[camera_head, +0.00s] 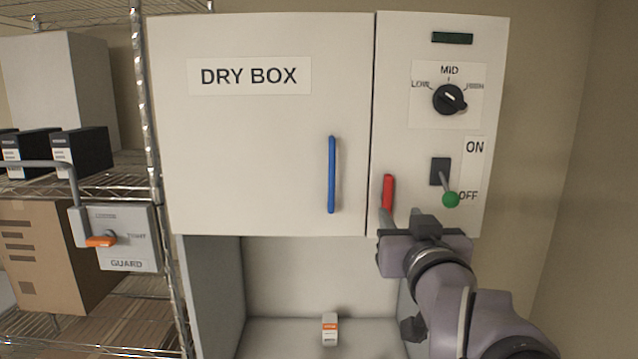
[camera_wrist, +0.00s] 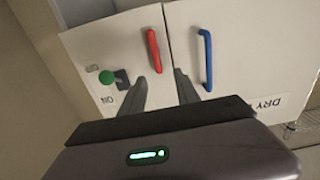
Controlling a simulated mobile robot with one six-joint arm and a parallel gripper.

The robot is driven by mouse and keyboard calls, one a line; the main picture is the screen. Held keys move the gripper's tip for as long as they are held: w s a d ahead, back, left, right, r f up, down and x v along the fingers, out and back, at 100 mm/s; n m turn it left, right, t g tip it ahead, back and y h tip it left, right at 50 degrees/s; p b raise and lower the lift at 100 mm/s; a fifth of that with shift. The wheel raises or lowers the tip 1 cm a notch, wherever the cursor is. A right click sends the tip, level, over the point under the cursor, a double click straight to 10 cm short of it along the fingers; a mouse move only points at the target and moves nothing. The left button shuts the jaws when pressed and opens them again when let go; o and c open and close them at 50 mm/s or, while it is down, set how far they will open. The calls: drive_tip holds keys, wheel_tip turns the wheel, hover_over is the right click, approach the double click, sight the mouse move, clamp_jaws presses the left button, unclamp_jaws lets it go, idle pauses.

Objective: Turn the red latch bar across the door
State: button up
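The red latch bar (camera_head: 388,191) stands upright on the right panel, just right of the seam beside the white DRY BOX door (camera_head: 255,150). It does not cross the door. The door is closed and has a blue vertical handle (camera_head: 332,174). My gripper (camera_head: 401,214) is just below the latch, which hides part of its lower end. In the wrist view the red latch (camera_wrist: 153,50) lies ahead of my gripper (camera_wrist: 159,78), whose two fingers are apart with nothing between them. Whether a finger touches the latch is unclear.
Right of the latch are a green-knobbed ON/OFF lever (camera_head: 450,199) and a black dial (camera_head: 449,99). Below the box is an open bay with a small white-and-orange item (camera_head: 330,329). A wire rack with a GUARD switch box (camera_head: 127,245) stands left.

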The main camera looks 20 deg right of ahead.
sight(389, 194)
drive_tip(key=p+x, duration=0.1)
drive_tip(key=x, duration=0.5)
drive_tip(key=p+x, duration=0.1)
drive_tip(key=x, duration=0.5)
drive_tip(key=shift+d+f, duration=0.1)
drive_tip(key=shift+d, duration=0.15)
drive_tip(key=shift+w+d, duration=0.3)
drive_tip(key=shift+a, duration=0.1)
drive_tip(key=shift+c, duration=1.1)
clamp_jaws()
